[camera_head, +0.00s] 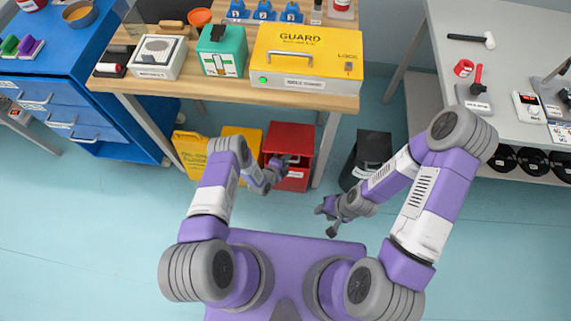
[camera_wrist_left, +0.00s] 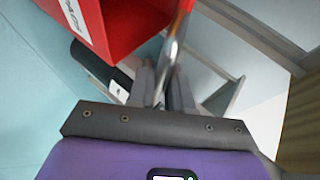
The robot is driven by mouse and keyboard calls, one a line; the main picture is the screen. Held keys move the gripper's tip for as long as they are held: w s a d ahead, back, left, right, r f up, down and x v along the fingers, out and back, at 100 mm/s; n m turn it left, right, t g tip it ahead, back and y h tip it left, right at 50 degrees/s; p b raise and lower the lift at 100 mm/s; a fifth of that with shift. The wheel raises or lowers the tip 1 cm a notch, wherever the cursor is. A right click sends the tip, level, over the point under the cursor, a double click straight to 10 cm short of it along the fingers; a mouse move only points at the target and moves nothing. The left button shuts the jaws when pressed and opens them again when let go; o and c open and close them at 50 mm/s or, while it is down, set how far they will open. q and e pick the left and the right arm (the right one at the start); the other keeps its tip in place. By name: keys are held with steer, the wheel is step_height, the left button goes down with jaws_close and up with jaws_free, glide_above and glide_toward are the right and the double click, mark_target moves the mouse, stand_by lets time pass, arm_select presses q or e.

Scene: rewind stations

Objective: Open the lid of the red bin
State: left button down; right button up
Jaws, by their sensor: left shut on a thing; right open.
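The red bin (camera_head: 293,184) stands on the floor by the bench's right front leg, with a white label on its front. Its upper part (camera_head: 302,136) shows red panels, with a dark area below them near my gripper. I cannot tell how far the lid is raised. My left gripper (camera_head: 283,164) is at the bin's upper front. In the left wrist view, its fingers (camera_wrist_left: 163,90) are shut on a metal handle bar (camera_wrist_left: 174,42), beside the labelled red bin (camera_wrist_left: 122,22). My right gripper (camera_head: 326,220) is open and empty, low to the right of the bin.
The wooden bench (camera_head: 225,91) overhangs behind, carrying a yellow guard box (camera_head: 306,52). A grey table (camera_head: 430,62) is at right. The front floor is clear.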

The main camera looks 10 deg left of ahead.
arm_select(q)
steer(key=w+r+g+p, duration=0.1)
steer(key=w+r, duration=0.2)
steer(key=r, duration=0.2)
steer(key=shift+w+r+p, duration=0.15)
steer(key=shift+r+p, duration=0.15)
steer(key=shift+r, duration=0.05)
steer(key=c, duration=1.1)
jaws_free()
steer(key=shift+p+v, duration=1.25)
steer(key=shift+v, duration=2.55)
